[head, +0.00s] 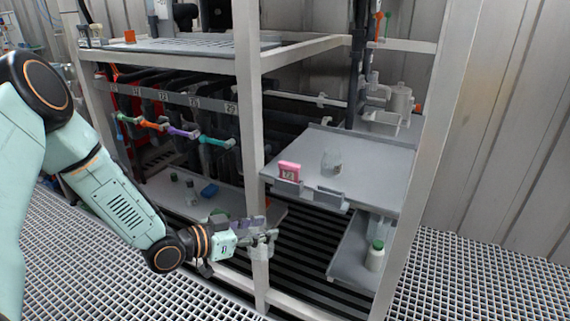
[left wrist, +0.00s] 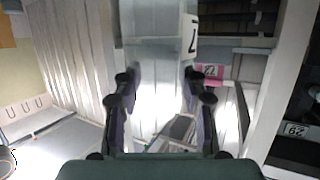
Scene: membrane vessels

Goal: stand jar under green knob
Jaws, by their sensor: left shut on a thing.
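My left gripper (head: 268,236) is shut on a clear jar, in front of the rack's pale upright. In the left wrist view the gripper (left wrist: 160,92) has its fingers on both sides of the clear jar (left wrist: 155,75), which bears a white label with a dark mark. In the head view the jar (head: 261,252) is small and hard to make out against the upright. A green knob (head: 125,118) is at the left end of a row of coloured handles, with orange, purple and teal ones to its right. My right gripper is not in view.
A grey shelf (head: 380,160) at right bears a pink block (head: 289,171) and another clear jar (head: 331,162). A green-capped bottle (head: 375,258) stands lower right. A low shelf (head: 160,195) under the handles holds small bottles and a blue item. Pale rack uprights (head: 250,130) stand between.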

